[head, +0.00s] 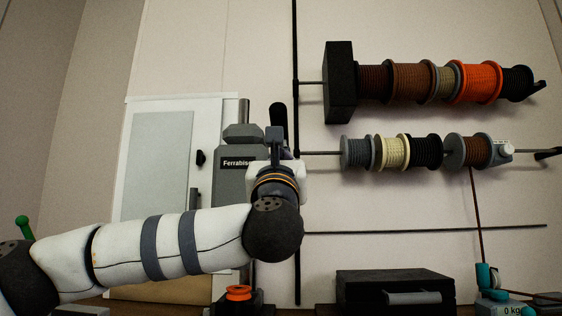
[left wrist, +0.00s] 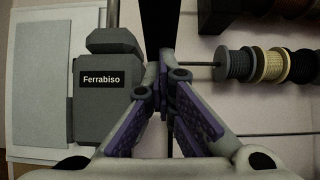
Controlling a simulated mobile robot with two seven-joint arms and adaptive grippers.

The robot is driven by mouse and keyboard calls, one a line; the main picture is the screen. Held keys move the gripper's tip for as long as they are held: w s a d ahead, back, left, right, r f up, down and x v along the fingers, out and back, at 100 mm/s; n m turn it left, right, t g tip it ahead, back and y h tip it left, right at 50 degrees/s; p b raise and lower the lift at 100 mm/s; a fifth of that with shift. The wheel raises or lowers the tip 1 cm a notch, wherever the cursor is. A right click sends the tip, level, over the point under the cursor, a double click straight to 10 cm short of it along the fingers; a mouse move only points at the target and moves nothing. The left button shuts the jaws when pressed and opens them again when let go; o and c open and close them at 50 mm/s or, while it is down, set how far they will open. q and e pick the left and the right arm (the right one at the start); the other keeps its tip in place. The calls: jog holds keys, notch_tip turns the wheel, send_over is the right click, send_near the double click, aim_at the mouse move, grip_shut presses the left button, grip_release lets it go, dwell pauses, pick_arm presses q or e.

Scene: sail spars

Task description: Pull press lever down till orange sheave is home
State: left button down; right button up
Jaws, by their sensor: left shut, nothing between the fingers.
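The grey press body (head: 234,180), labelled Ferrabiso, stands against the back wall with a metal column above it. It also shows left of the fingers in the left wrist view (left wrist: 103,105). A black upright grip (head: 278,118), apparently the press lever, rises just beyond my left gripper (head: 276,140). The fingers of that gripper are shut and empty in the left wrist view (left wrist: 164,80); I cannot tell whether they touch the lever. The orange sheave (head: 239,291) sits low on a dark base below my forearm. My right gripper is out of view.
Two rods carry rope spools, the upper (head: 411,83) and lower (head: 408,152), on the right wall. A black case (head: 394,283) and a teal item (head: 487,277) by a 0 kg display stand below. The wall between spools and case is mostly clear.

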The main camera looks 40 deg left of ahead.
aim_at(286, 137)
pick_arm(q)
jog(key=r, duration=0.1)
jog(key=r+p, duration=0.1)
jog(key=r, duration=0.1)
jog(key=shift+w, duration=0.3)
jog(key=shift+w+d+r, duration=0.15)
jog(key=shift+w, duration=0.35)
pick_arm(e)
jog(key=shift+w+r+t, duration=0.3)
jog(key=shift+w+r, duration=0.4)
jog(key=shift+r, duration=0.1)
pick_arm(q)
jog(key=w+r, duration=0.1)
jog(key=r, duration=0.1)
jog(key=w+a+r+p, duration=0.2)
jog(key=r, duration=0.1)
jog(key=shift+r, duration=0.3)
jog(key=shift+w+a+r+p, duration=0.15)
jog(key=shift+w+r+p, duration=0.15)
jog(key=shift+w, duration=0.1)
jog(key=c, duration=2.1)
grip_release()
jog(key=shift+f, duration=0.1)
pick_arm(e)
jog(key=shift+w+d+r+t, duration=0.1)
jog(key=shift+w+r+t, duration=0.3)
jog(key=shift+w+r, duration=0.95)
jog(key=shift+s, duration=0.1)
pick_arm(q)
jog(key=o, duration=0.6)
